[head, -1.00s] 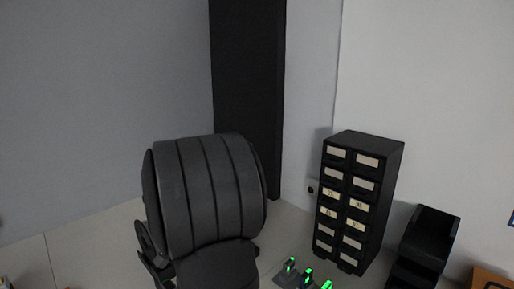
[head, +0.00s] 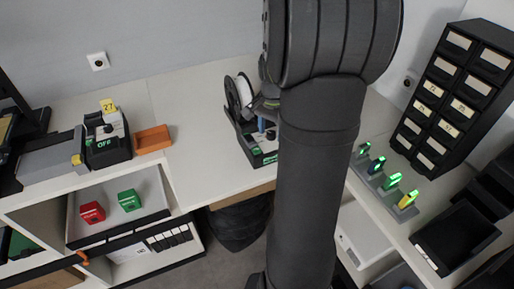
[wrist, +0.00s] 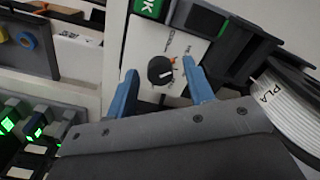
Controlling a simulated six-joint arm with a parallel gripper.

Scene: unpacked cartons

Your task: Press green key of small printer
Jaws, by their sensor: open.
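The small printer (head: 263,160), a dark unit with a white spool, stands on the worktop in the head view, partly hidden behind my arm. In the wrist view its white panel (wrist: 140,48) shows a black knob (wrist: 160,71). A green key (wrist: 150,8) with white letters ending in K sits above the knob, cut off by the top edge. My gripper (wrist: 160,88) is open, its two blue fingers either side of the knob in the picture, below the green key. I cannot tell whether they touch the panel. One blue fingertip shows beside the printer in the head view (head: 262,125).
A spool marked PLA (wrist: 275,105) is close on the right. A rack (head: 365,178) with several green-lit pieces and a black drawer cabinet (head: 450,100) stand at right. Another device with a knob (head: 107,140) and an orange tray (head: 152,139) are at left. Worktop between is clear.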

